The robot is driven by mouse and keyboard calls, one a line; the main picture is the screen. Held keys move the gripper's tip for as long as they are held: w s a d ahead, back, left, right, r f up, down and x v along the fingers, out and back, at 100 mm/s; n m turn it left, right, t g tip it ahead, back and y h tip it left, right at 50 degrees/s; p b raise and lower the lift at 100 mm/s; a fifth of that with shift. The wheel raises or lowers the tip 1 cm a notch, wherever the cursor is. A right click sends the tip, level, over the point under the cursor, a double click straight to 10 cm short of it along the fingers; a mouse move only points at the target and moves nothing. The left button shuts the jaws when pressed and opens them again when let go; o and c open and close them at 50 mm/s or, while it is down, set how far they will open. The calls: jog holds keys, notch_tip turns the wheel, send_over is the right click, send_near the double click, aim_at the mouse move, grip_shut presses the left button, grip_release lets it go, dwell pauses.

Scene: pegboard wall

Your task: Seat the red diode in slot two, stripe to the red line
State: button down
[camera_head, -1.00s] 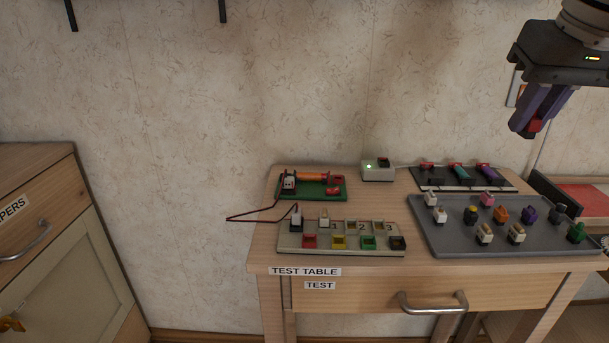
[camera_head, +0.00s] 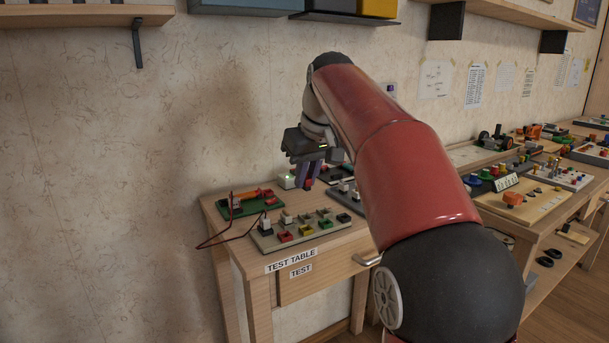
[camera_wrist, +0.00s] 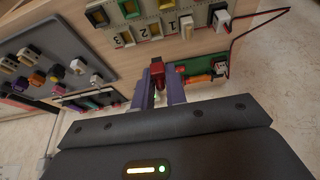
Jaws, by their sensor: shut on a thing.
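A small red part (camera_wrist: 157,72), which looks like the red diode, is held between the fingertips of my gripper (camera_wrist: 157,88). Its stripe cannot be made out. In the head view my gripper (camera_head: 307,182) points down above the back of the test table, behind the slot board. The pale slot board (camera_head: 262,241) carries a row of slots with several coloured blocks in front. In the wrist view the slot board (camera_wrist: 108,30) is upside down at the top, with the numbers 1, 2 and 3 showing. The part is in the air, apart from the board.
A green board (camera_head: 238,209) with an orange part and wires sits left of the slot board. A grey tray (camera_wrist: 80,55) of coloured parts lies beside the slot board. The wall is close behind.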

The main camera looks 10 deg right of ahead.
aim_at(303, 214)
jog(key=shift+f+b, duration=2.55)
jog(key=shift+b, duration=0.05)
jog(key=shift+r+p, duration=0.1)
jog(key=shift+p, duration=0.4)
jog(key=shift+f+b, duration=0.5)
jog(key=shift+f, duration=0.2)
jog(key=c, duration=1.3)
grip_release()
jog(key=shift+f, duration=0.1)
jog(key=shift+c, duration=0.2)
jog(key=shift+r+p, duration=2.6)
jog(key=shift+p, duration=0.05)
jog(key=shift+s, duration=0.1)
